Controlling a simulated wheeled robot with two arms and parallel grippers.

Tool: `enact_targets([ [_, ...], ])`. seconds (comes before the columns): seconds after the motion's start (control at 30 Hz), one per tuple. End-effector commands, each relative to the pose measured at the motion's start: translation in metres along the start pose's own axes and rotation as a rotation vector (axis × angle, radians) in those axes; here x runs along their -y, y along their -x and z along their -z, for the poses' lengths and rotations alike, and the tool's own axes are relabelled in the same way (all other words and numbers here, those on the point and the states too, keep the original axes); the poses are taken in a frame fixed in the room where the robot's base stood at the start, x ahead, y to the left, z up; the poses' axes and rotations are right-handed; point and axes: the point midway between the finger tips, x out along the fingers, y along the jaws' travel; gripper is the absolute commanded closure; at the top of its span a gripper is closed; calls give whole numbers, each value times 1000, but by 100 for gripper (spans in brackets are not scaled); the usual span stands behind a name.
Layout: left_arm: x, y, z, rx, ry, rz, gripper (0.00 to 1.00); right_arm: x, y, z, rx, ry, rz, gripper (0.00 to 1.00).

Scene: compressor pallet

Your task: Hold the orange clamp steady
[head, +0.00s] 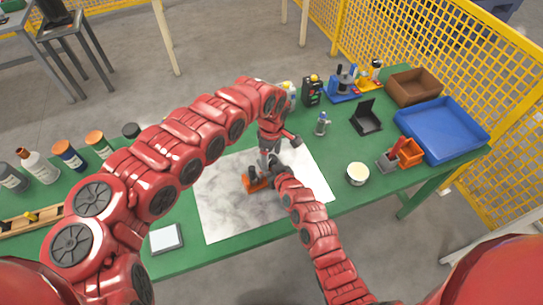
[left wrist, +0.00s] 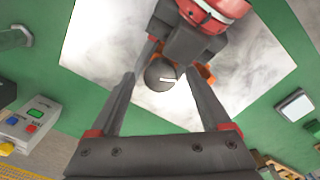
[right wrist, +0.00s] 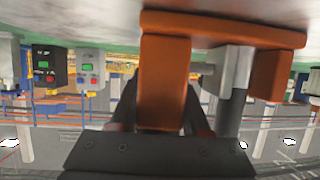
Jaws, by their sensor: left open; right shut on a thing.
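The orange clamp (head: 254,184) rests on the marbled white sheet (head: 225,215); its orange upright (right wrist: 165,85), orange base bar (right wrist: 225,28) and grey rod (right wrist: 235,80) fill the right wrist view. My right gripper (right wrist: 160,118) is shut on the orange upright. My left gripper (head: 267,152) is open above the clamp. In the left wrist view its two fingers stand on either side of a dark round knob (left wrist: 162,74) with a white mark, with a gap on both sides. Part of the clamp is hidden behind my right gripper there, with only a bit of orange (left wrist: 206,73) showing.
On the green table, a white round tub (head: 357,174), a black open box (head: 366,118), a blue tray (head: 443,128) and a brown bin (head: 413,87) stand to the right. Several bottles (head: 68,155) line the left. A white square pad (head: 166,238) lies near the front edge.

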Motion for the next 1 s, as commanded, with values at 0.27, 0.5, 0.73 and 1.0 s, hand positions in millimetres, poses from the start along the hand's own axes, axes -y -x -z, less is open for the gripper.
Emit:
enact_targets([
  [0.27, 0, -3, 0, -1, -1, 0, 19, 0, 0, 0, 0, 0, 0, 100],
  [0.5, 0, -3, 0, -1, -1, 1, 57, 0, 0, 0, 0, 0, 0, 100],
  [0.73, 0, -3, 0, -1, -1, 1, 98, 0, 0, 0, 0, 0, 0, 100],
  [1.0, 0, -3, 0, -1, -19, 1, 100, 0, 0, 0, 1, 0, 0, 100],
])
